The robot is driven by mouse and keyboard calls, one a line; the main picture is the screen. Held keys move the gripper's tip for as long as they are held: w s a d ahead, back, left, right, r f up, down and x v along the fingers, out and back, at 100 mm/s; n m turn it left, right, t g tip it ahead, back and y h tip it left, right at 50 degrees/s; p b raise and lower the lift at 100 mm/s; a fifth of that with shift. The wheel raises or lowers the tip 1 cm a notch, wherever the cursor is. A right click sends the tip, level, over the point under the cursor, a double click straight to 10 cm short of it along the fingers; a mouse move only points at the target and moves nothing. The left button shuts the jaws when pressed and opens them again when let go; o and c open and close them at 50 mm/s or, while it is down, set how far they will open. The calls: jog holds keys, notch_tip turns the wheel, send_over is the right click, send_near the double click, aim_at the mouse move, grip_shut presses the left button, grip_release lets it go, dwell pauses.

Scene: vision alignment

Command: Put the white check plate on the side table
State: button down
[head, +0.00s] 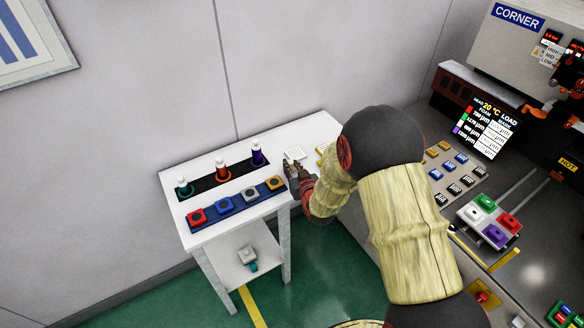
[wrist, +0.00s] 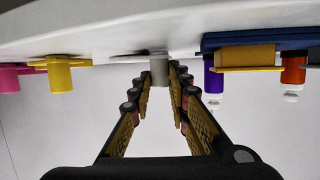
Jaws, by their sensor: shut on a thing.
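The white side table (head: 180,175) stands against the wall. The white check plate (head: 294,153) is over its right rear part, flat and level. My gripper (head: 292,168) reaches in from the right at the plate's near side. In the wrist view, which is upside down, the fingertips (wrist: 158,72) close around the plate's pale grey knob (wrist: 159,68). The plate's thin edge (wrist: 130,54) shows against the tabletop (wrist: 110,30); I cannot tell whether it touches or hovers slightly. My forearm covers the table's right end in the head view.
A dark rack (head: 203,184) with several bottles and a blue strip (head: 236,205) with coloured blocks fill the table's left and middle. A yellow piece (head: 322,148) is close right of the plate. The machine console (head: 440,180) stands at right.

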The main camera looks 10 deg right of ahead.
jog(key=c, duration=1.7)
grip_release()
jog(key=shift+f, duration=0.1)
jog(key=shift+s+r, duration=0.3)
jog(key=shift+s, duration=0.05)
jog(key=p+v, duration=0.3)
jog(key=v, duration=0.8)
jog(key=s+d+r+g+h, duration=0.15)
jog(key=s+r+g, duration=0.3)
jog(key=r, duration=0.95)
jog(key=s+r+g, duration=0.1)
jog(key=s+r, duration=0.2)
jog(key=s, duration=0.5)
jog(key=s+r+g, duration=0.1)
jog(key=s+r, duration=0.2)
jog(key=s, duration=0.5)
jog(key=s+r+g, duration=0.2)
jog(key=s+r, duration=0.1)
jog(key=s, duration=0.5)
jog(key=shift+r+m, duration=0.2)
jog(key=shift+m, duration=0.2)
